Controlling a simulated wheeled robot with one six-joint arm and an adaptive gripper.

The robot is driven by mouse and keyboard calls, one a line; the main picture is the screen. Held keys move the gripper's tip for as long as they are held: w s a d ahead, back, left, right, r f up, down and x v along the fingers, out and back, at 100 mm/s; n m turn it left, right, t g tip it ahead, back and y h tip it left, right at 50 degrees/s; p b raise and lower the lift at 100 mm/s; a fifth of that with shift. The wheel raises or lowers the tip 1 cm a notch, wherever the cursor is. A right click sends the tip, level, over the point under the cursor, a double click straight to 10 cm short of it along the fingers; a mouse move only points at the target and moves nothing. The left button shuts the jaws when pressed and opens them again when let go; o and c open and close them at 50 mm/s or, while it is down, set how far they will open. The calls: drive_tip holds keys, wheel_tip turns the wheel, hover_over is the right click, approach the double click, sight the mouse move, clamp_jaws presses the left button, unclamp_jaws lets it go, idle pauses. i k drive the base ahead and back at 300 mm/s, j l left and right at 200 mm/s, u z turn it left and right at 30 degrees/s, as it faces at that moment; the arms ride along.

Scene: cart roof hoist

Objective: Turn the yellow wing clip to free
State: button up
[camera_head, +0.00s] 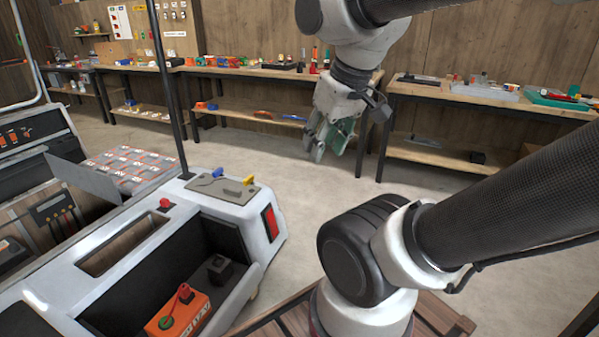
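The yellow wing clip (248,181) is small and sits on a grey plate (226,190) on top of the white cart body, near its right rear corner. A blue wing clip (217,172) sits on the same plate, to the left of the yellow one. My gripper (328,148) hangs in the air to the right of and above the cart, apart from both clips, with its fingers pointing down. Its fingers look spread, with nothing seen between them.
A dark upright post (168,90) rises from the cart just left of the plate. A red knob (165,203) stands on the cart top. An orange box (178,314) lies in the cart's open bay. Workbenches line the wall, with bare floor before them.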

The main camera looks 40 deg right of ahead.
sight(250, 178)
drive_tip(key=z, duration=0.45)
drive_tip(key=i+l+u, duration=0.3)
drive_tip(key=i+l, duration=0.5)
